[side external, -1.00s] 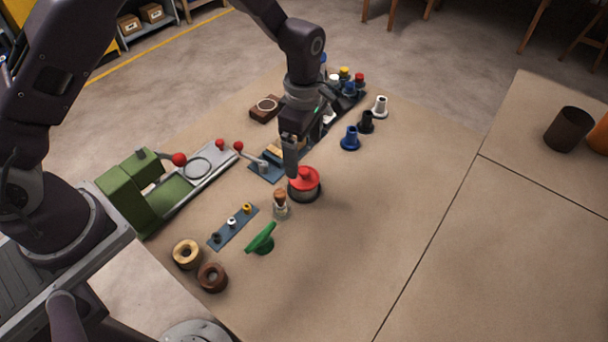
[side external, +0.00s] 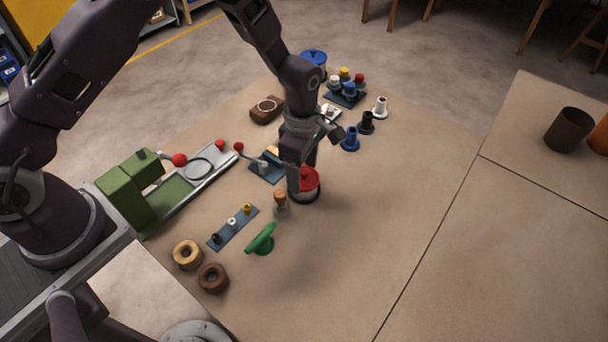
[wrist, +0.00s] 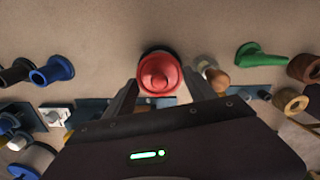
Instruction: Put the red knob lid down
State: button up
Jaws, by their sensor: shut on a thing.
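The red knob lid (side external: 311,181) sits on a round dark-rimmed pot (side external: 304,198) near the middle of the table. In the side view my gripper (side external: 299,174) is lowered over the lid and hides its left part and knob. In the wrist view the red lid (wrist: 159,72) lies between the fingertips, one finger on each side, and the jaws are shut on it. The lid looks level. Whether any gap separates it from the pot cannot be told.
A corked glass bottle (side external: 281,207) stands close to the left of the pot. A green piece (side external: 262,239) is in front, a blue flanged peg (side external: 350,139) behind right. A green machine with red-ball levers (side external: 150,190) is at left.

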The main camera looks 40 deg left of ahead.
jog(key=r, duration=0.9)
jog(key=shift+w+r, duration=0.15)
jog(key=shift+w, duration=0.2)
send_over(330, 164)
jog(key=s, duration=0.3)
notch_tip(330, 164, down, 2)
jog(key=w+f, duration=0.2)
jog(key=w, duration=0.1)
notch_tip(330, 164, down, 9)
jog(key=shift+s+f, duration=0.1)
jog(key=shift+f, duration=0.05)
jog(key=shift+f, duration=0.1)
jog(key=o, duration=1.3)
notch_tip(330, 164, up, 12)
jog(key=shift+r, duration=0.15)
